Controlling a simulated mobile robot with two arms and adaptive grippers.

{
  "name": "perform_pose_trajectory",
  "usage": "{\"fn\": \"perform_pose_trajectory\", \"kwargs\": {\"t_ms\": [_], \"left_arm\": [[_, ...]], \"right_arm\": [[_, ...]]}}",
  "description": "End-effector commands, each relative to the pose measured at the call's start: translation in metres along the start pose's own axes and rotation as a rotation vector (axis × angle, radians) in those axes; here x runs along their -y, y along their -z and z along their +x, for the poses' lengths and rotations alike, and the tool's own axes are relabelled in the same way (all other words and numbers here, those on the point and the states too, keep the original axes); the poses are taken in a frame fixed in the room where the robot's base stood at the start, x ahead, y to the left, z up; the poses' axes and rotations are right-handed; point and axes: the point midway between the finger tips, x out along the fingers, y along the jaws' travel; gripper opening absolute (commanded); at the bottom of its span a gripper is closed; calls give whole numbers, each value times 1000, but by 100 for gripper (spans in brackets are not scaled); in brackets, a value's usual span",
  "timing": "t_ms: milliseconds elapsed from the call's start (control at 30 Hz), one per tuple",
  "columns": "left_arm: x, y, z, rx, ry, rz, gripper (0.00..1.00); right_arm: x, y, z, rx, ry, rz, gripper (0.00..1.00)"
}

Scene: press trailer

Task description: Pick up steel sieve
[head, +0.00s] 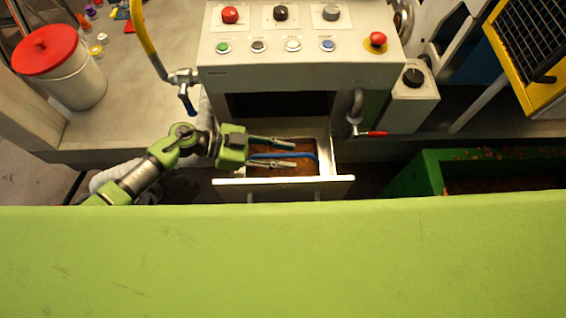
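My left gripper (294,154) reaches in from the left over an open metal drawer (283,187) below the control panel. Its two fingers are spread apart and point right. A thin blue bar or handle (283,155) shows between the fingers. I cannot tell whether they touch it, or whether it belongs to the steel sieve. No sieve mesh or bowl can be made out. Brown granular material (303,169) fills the drawer around the blue bar. My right gripper is not in view.
The grey control panel (300,76) with coloured buttons overhangs the drawer. A red-handled valve (370,133) juts out at its right. A green bin (430,172) stands to the right. A white bucket with a red lid (47,49) stands at upper left. A green surface (283,262) spans the foreground.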

Motion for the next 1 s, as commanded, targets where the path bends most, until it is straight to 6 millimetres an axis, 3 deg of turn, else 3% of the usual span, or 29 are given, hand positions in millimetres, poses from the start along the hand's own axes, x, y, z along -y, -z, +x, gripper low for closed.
{"fn": "perform_pose_trajectory", "kwargs": {"t_ms": [133, 233, 767, 1000], "left_arm": [[0, -1, 0, 1, 0, 0, 27], [0, 0, 0, 0, 0, 0, 1], [1, 5, -3, -3, 1, 3, 0], [2, 34, -15, -2, 2, 8, 0]], "right_arm": [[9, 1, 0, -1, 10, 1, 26], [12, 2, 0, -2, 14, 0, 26], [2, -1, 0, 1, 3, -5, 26], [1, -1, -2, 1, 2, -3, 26]]}}
